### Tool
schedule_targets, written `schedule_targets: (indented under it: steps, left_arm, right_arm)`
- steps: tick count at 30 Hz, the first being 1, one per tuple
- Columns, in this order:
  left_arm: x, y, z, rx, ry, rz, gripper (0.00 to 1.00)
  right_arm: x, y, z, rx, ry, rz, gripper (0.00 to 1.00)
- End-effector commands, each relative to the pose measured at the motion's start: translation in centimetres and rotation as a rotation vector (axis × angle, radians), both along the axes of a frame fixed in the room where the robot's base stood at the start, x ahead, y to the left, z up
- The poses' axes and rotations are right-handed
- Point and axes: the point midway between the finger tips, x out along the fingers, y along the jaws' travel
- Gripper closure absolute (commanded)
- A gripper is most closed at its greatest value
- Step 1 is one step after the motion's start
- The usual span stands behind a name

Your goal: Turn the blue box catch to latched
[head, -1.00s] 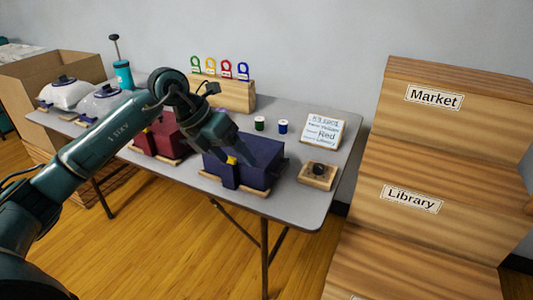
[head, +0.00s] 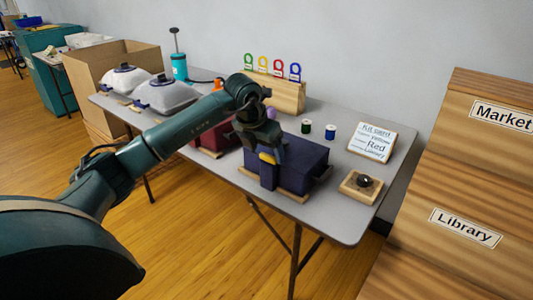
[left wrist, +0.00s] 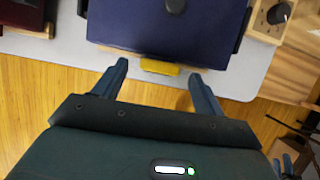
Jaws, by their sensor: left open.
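The blue box (head: 300,162) stands on a wooden base near the front of the grey table. Its yellow catch (left wrist: 159,67) is on the front face and shows between my fingertips in the left wrist view. The catch lies crosswise there; whether it is latched I cannot tell. My left gripper (head: 266,146) is open at the front of the box, its two fingers (left wrist: 159,72) apart on either side of the catch, with no clear contact. In the head view my wrist partly hides the box's upper left front.
A red box (head: 214,140) stands left of the blue box, partly behind my arm. A dark knob on a wooden block (head: 352,190) is to the right, with a kit card (head: 372,141) behind. Two spools (head: 331,132) stand behind the box. Wooden shelves (head: 450,190) stand at the right.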

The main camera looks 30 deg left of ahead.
Motion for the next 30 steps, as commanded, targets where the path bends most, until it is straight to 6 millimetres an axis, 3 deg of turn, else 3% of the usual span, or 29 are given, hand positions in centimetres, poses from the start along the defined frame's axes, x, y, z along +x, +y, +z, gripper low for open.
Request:
schedule_targets:
  steps: [4,14,30]
  left_arm:
    - [0.42,-0.03,-1.12,0.0,0.001,0.0,0.29]
    - [0.53,-0.05,-1.33,0.0,0.0,0.0,0.3]
    - [0.51,-0.02,-1.27,0.0,0.0,0.0,0.74]
  right_arm:
    - [0.12,-0.06,0.34,0.001,-0.011,-0.002,0.64]
    - [0.18,-0.11,0.55,0.001,-0.016,-0.003,0.64]
    - [0.09,-0.14,0.03,-0.002,-0.007,-0.003,0.64]
